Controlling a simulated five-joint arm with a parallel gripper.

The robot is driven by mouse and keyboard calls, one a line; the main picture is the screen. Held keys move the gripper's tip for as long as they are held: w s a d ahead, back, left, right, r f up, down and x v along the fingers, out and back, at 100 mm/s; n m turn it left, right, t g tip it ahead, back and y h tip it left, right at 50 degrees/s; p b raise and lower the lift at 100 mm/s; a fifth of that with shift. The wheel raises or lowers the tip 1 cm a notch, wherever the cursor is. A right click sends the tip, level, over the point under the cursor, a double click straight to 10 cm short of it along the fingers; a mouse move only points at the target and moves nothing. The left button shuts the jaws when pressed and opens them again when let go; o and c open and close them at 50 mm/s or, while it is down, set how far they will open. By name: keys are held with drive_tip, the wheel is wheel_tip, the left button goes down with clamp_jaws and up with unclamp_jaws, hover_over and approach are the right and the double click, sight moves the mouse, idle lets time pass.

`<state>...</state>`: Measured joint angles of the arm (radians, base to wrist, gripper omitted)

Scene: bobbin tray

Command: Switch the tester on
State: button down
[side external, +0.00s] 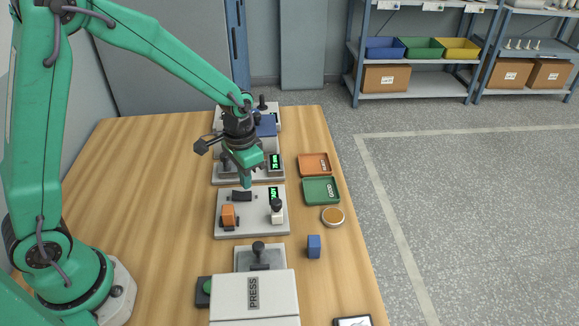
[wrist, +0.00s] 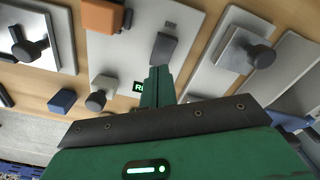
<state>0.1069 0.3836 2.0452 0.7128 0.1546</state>
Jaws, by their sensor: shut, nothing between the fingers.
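A light grey device plate (side external: 250,228) sits mid-table with a green display (side external: 273,194), partly hidden, its visible letters reading "ADY". It carries an orange block (side external: 228,214), a white part with a black knob (side external: 277,212) and a dark oblong part (side external: 242,196). In the wrist view the dark part (wrist: 164,47) lies just beyond the fingertips. The orange block (wrist: 103,16) and knob (wrist: 100,96) are to its left. My gripper (side external: 246,182) is shut and empty, pointing down at the plate's back edge; its fingers (wrist: 158,72) hide part of the display. I cannot tell whether it touches the dark part.
Behind stands another plate with a green display (side external: 275,162). In front is a press (side external: 254,295) with a green button (side external: 207,286). An orange tray (side external: 315,165), green tray (side external: 321,190), round dish (side external: 333,216) and blue block (side external: 314,246) line the right.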

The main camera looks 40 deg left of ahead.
sight(247, 194)
drive_tip(key=shift+r, duration=2.3)
drive_tip(key=s+a+r+n+t, duration=0.3)
drive_tip(key=s+a+r+t, duration=0.1)
drive_tip(key=s+r, duration=1)
drive_tip(key=shift+s+a+r+t, duration=0.15)
drive_tip(key=shift+s+r+t, duration=0.45)
drive_tip(key=shift+s, duration=1)
drive_tip(key=shift+w, duration=0.15)
